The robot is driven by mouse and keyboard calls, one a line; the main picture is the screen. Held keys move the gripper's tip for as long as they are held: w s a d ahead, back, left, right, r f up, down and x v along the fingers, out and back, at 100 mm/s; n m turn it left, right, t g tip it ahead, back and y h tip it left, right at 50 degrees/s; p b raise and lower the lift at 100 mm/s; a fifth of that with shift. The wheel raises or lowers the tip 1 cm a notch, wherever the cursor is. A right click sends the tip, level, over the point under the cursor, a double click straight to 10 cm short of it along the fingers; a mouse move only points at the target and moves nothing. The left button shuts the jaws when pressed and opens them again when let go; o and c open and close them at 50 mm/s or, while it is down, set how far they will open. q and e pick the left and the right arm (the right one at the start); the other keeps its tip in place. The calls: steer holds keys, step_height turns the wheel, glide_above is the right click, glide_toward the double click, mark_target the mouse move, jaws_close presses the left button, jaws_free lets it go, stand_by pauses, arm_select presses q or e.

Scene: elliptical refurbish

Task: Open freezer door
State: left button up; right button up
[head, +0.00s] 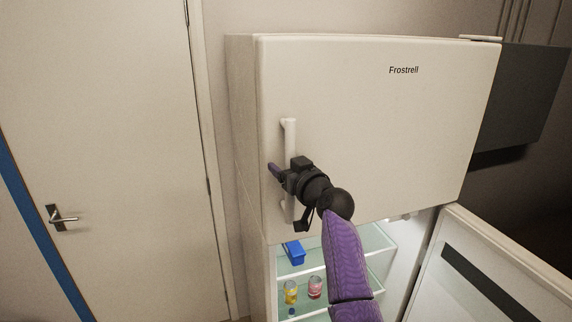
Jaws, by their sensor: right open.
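The freezer door (390,130) is the upper cream door marked "Frostrell"; it looks shut. Its white vertical handle (288,135) is on the door's left side. My right gripper (276,172) is at the middle of the handle, its fingers reaching to the handle's left side. It is open, with a purple fingertip showing. The wrist hides part of the handle, so I cannot tell whether the fingers touch it. My left gripper is not in view.
The lower fridge door (500,270) stands open to the right. Inside are glass shelves with a blue container (294,253), a yellow jar (291,292) and a red jar (315,287). A white room door (110,130) is at left. A dark panel (520,95) is at right.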

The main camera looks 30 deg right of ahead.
steer(key=shift+w, duration=0.1)
steer(key=shift+c, duration=0.3)
jaws_close()
stand_by(1.1)
